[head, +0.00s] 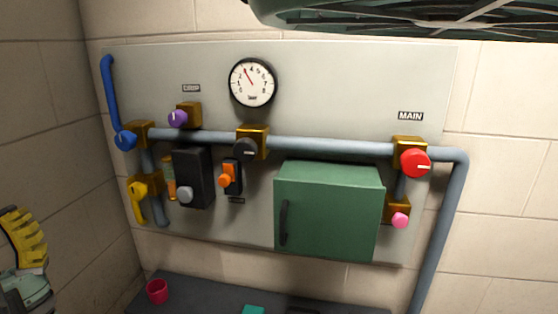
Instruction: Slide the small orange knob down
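The small orange knob (226,181) sits on a narrow black upright plate (237,183) on the wall panel, left of the green box. The knob is at about mid-height of the plate, and another orange part shows just above it. My gripper (25,236) shows only in part at the lower left edge, with a yellow ribbed finger pad. It is well left of the knob and apart from the panel. Its other finger is not clearly seen, so its opening cannot be told.
A larger black box with a grey knob (184,194) is close left of the orange knob. A dark knob (244,150) and a grey pipe (320,146) are above. A green box with a handle (335,215) juts out at right. Below, a dark surface (205,295) holds a red cup (157,291).

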